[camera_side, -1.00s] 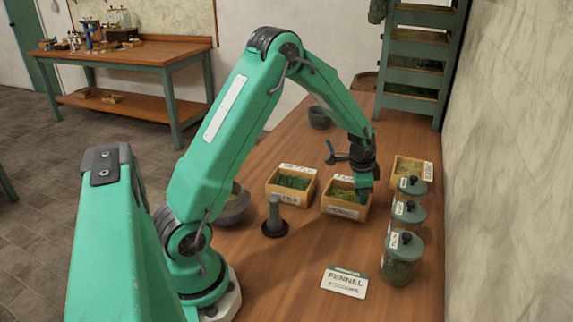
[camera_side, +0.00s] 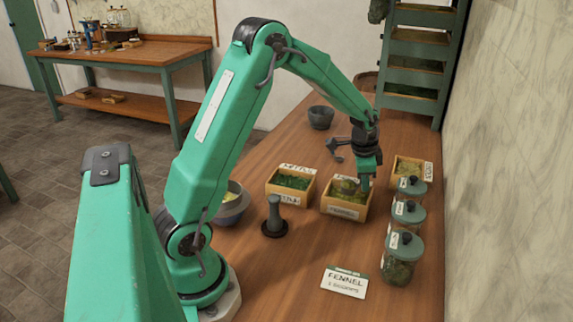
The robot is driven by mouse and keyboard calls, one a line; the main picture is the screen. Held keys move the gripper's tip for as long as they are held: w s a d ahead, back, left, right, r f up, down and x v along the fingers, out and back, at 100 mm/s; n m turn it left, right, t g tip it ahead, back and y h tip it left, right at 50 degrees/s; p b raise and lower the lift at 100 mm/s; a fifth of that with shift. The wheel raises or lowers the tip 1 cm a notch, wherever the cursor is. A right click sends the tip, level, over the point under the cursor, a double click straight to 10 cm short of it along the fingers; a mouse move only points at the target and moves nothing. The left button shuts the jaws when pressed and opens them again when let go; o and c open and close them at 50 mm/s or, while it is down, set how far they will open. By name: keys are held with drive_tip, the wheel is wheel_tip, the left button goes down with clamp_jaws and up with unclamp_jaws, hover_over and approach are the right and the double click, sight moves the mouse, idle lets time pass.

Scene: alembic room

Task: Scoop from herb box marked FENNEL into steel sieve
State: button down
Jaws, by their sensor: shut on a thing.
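The wooden herb box with a front label that seems to read FENNEL (camera_side: 344,212) stands mid-table with green herb in it. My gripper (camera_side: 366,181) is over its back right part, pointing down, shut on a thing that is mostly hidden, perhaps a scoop. A rounded greenish shape (camera_side: 346,186) shows beside the fingers at the box; I cannot tell whether it is the scoop's bowl or herb. A grey bowl (camera_side: 232,213) with something yellowish inside is partly behind my arm. I cannot tell whether it is the steel sieve.
A box of darker herb (camera_side: 291,185) stands left of the fennel box, another box (camera_side: 408,168) behind right. Several lidded jars (camera_side: 402,262) line the right side. A grey upright piece on a round base (camera_side: 274,218), a dark bowl (camera_side: 320,117) and a FENNEL card (camera_side: 344,282) are also here.

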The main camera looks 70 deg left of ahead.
drive_tip(key=shift+w+v, duration=0.2)
drive_tip(key=shift+v, duration=0.75)
drive_tip(key=shift+w+v, duration=0.2)
drive_tip(key=shift+v, duration=0.7)
drive_tip(key=shift+a+r, duration=0.1)
drive_tip(key=shift+a, duration=0.05)
drive_tip(key=shift+s+a+r, duration=0.15)
drive_tip(key=shift+s+a, duration=0.25)
drive_tip(key=s+a+r+n, duration=0.1)
drive_tip(key=s+a+r, duration=0.1)
drive_tip(key=s+a, duration=0.45)
drive_tip(key=s+a+r+n, duration=0.2)
drive_tip(key=s+a, duration=0.1)
drive_tip(key=s, duration=0.6)
drive_tip(key=s+n+g+y, duration=0.1)
drive_tip(key=s, duration=1.5)
drive_tip(key=shift+a+n, duration=0.25)
drive_tip(key=shift+n, duration=0.05)
drive_tip(key=shift+f, duration=0.3)
